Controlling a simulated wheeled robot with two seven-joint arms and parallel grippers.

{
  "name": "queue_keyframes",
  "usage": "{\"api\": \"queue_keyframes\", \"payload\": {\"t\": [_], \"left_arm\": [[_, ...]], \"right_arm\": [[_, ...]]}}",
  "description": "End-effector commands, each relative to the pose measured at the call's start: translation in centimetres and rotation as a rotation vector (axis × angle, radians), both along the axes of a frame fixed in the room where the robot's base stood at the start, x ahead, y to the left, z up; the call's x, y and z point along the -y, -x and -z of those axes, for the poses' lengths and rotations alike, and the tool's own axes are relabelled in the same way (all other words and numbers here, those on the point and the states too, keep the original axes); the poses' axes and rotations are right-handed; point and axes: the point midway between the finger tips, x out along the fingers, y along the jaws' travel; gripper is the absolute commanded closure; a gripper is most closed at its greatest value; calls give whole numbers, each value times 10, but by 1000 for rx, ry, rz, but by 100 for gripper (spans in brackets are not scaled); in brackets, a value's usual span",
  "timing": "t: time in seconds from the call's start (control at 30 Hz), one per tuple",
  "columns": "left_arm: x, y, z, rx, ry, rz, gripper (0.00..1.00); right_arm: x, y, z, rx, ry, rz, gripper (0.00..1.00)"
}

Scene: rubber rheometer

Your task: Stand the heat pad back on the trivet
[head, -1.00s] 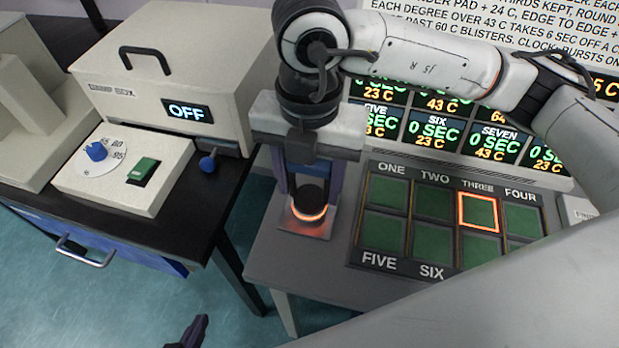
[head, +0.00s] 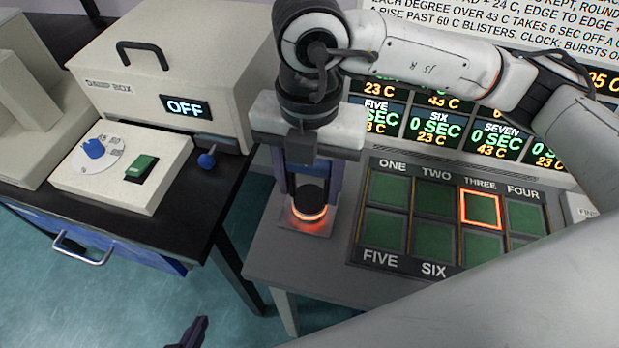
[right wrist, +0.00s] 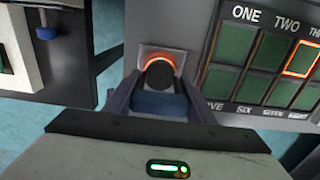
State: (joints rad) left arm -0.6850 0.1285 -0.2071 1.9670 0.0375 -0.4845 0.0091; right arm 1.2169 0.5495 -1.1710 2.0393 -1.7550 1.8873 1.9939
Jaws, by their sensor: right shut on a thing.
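The heat pad (head: 309,197) is a dark cylinder with a glowing orange ring around its lower edge. It is upright over the trivet (head: 285,222), a small grey square plate at the table's left end, and lights it orange. I cannot tell whether they touch. My right gripper (head: 309,188) points down and is shut on the heat pad. The right wrist view shows the heat pad (right wrist: 160,74) between the two fingers, with the trivet (right wrist: 147,50) behind it. Only a dark finger of my left gripper (head: 192,334) shows at the bottom edge.
A panel of green squares (head: 436,214) lies right of the trivet; square THREE (head: 481,209) is outlined orange. Behind are timer displays (head: 434,124). A beige box reading OFF (head: 186,108) stands on the black bench (head: 190,215) to the left, across a gap.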

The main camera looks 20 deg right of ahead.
Motion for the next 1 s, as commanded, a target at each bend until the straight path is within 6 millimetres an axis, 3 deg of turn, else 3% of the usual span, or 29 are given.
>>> {"api": "queue_keyframes", "payload": {"t": [0.4,0.43,0.57,0.93,1.0], "left_arm": [[0,0,4,0,0,0,100],[0,0,4,0,0,0,100],[0,0,4,1,1,1,100],[1,1,4,-1,-2,3,100],[2,0,-1,-1,-2,7,100]], "right_arm": [[0,-1,4,3,-2,0,100],[0,-1,4,3,-2,0,48],[0,0,3,2,-1,0,28],[0,0,5,-2,1,0,28],[0,-1,-4,1,0,0,28]]}}
